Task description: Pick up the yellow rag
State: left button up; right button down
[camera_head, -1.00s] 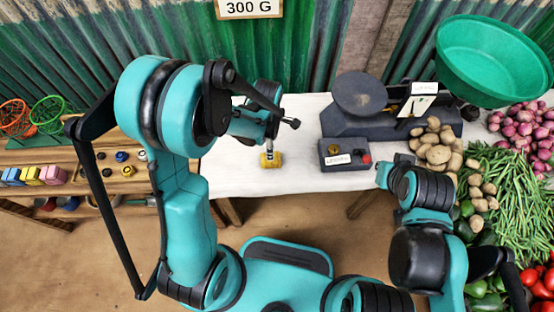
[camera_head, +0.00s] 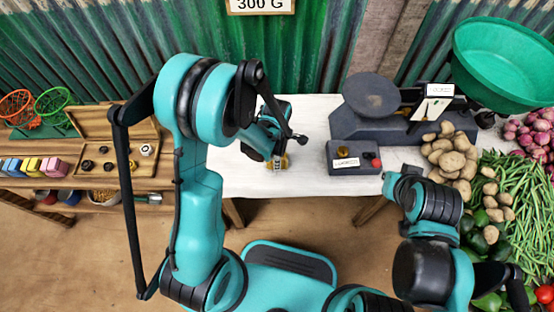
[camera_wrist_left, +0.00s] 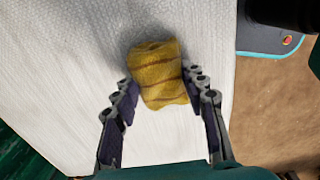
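The yellow rag (camera_wrist_left: 158,68), a small rolled or folded bundle with darker stripes, lies on the white tabletop in the left wrist view. My left gripper (camera_wrist_left: 159,82) is open, with one finger on each side of the rag's near part. The fingers look close to its sides, and I see no clear grip. In the head view only a bit of the rag (camera_head: 284,163) shows beneath my left gripper (camera_head: 276,159), which partly hides it. My right arm is at the right in the head view, but its gripper fingers do not show.
A dark scale (camera_head: 372,97) and a grey box with a red button (camera_head: 350,158) stand right of the rag. Potatoes (camera_head: 450,160) and green beans (camera_head: 510,200) lie farther right. A wooden tray (camera_head: 110,155) is at the left. The white tabletop around the rag is clear.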

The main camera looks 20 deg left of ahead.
pick_arm(q)
jog(key=c, duration=0.3)
jog(key=shift+r, duration=0.1)
jog(key=shift+r, duration=0.3)
notch_tip(320, 180, up, 4)
jog(key=p, duration=0.2)
jog(key=shift+d+p, duration=0.15)
jog(key=shift+p, duration=0.15)
jog(key=d+r+p, duration=0.1)
jog(key=d+r, duration=0.1)
jog(key=d, duration=0.1)
jog(key=d+r+p, duration=0.1)
jog(key=d+r, duration=0.1)
jog(key=d, duration=0.2)
jog(key=d+r+p, duration=0.1)
jog(key=d+r, duration=0.1)
jog(key=d, duration=0.2)
jog(key=shift+w+d+r, duration=0.1)
jog(key=shift+w+d, duration=0.05)
jog(key=shift+w, duration=0.2)
